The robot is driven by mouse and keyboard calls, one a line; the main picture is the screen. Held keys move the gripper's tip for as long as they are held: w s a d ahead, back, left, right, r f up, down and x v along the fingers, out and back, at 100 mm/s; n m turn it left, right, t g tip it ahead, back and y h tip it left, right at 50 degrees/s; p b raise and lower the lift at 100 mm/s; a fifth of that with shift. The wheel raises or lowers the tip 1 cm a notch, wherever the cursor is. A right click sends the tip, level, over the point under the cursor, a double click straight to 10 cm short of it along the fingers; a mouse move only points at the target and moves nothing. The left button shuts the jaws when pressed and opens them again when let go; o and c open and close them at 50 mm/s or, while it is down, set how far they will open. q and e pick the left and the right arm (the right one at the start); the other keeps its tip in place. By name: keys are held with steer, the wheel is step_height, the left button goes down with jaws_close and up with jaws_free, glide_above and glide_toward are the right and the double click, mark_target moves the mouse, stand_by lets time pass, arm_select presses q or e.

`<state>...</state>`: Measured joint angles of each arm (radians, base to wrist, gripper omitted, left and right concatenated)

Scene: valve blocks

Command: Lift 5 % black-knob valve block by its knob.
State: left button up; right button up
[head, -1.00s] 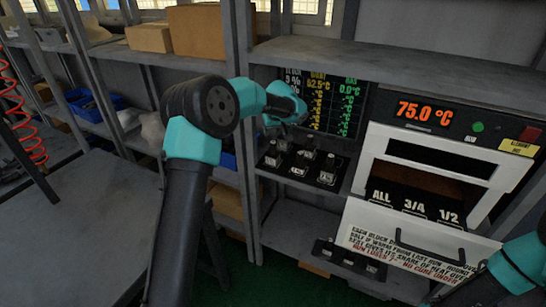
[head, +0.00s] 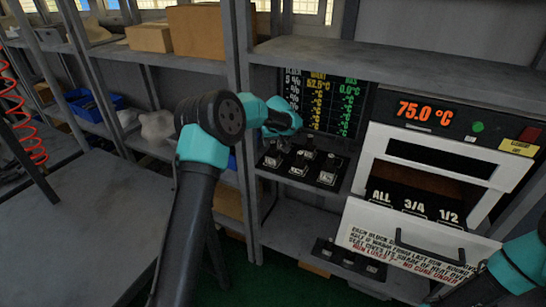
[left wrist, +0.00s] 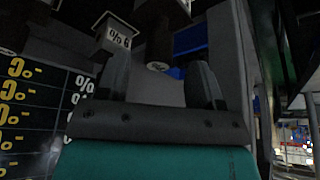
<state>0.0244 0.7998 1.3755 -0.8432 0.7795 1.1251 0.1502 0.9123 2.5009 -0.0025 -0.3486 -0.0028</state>
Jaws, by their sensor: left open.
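Several small valve blocks stand on a dark rack (head: 343,166) on the middle shelf, with pale labels too small to read in the head view. My left gripper (head: 278,138) is just above the rack's back left blocks. In the left wrist view the jaws (left wrist: 160,78) are open, with a dark upright part with a pale round end (left wrist: 158,67) showing between them. I cannot tell whether it is the knob of the 5 % block. No block is held. My right gripper is mostly cut off at the lower right.
A dark readout board (head: 345,105) stands close behind the rack. A white oven (head: 395,142) showing 75.0 °C and its printed drawer (head: 405,240) are to the right. A shelf post (head: 243,130) is near my left arm. Another rack (head: 350,258) sits lower.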

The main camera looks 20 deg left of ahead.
mark_target(273, 147)
arm_select(q)
steer(key=shift+x, duration=2.6)
steer(key=shift+c, duration=0.2)
jaws_close()
steer(key=shift+r, duration=0.15)
steer(key=shift+w+r, duration=0.1)
steer(key=shift+r, duration=1.6)
steer(key=s+d, duration=0.3)
steer(key=s, duration=0.4)
steer(key=s+d+r, duration=0.1)
steer(key=s+d, duration=0.3)
steer(key=s, duration=0.3)
steer(key=shift+s+r, duration=0.25)
steer(key=shift+s, duration=0.05)
steer(key=shift+a, duration=0.1)
